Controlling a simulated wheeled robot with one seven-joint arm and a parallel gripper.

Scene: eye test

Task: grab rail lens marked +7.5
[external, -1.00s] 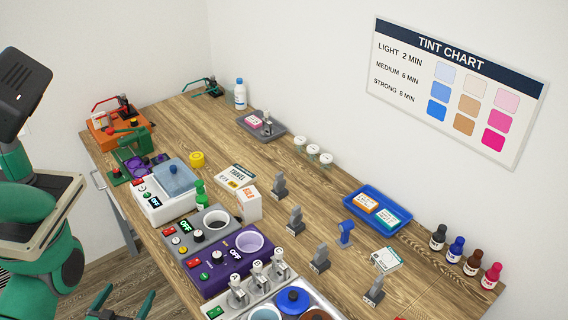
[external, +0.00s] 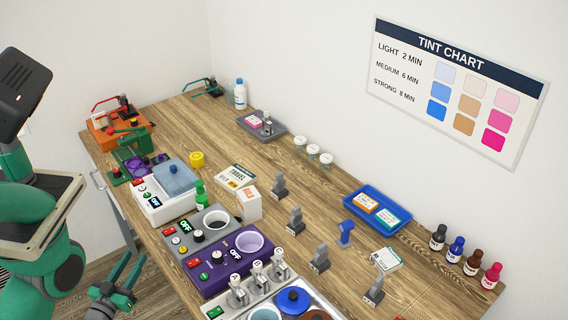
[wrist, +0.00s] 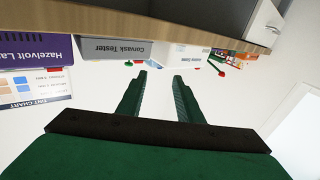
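No lens marked +7.5 can be made out; any such marking is too small to read. Several small grey stands, among them one near the middle (external: 295,220), one further forward (external: 319,258) and one at the front right (external: 374,290), stand along the bench (external: 270,182). I cannot tell whether any is the rail lens. A similar blue stand (external: 345,233) is beside them. My gripper (external: 131,263) is off the bench's left front side. Its green fingers (wrist: 160,78) are apart with nothing between them in the wrist view.
A white device (external: 155,207), a grey one and a purple one (external: 215,278) line the near edge. A blue tray (external: 378,211) with boxes, and several small bottles, stand at the back right. In the wrist view, the bench edge (wrist: 190,27) crosses the top, beyond the fingertips.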

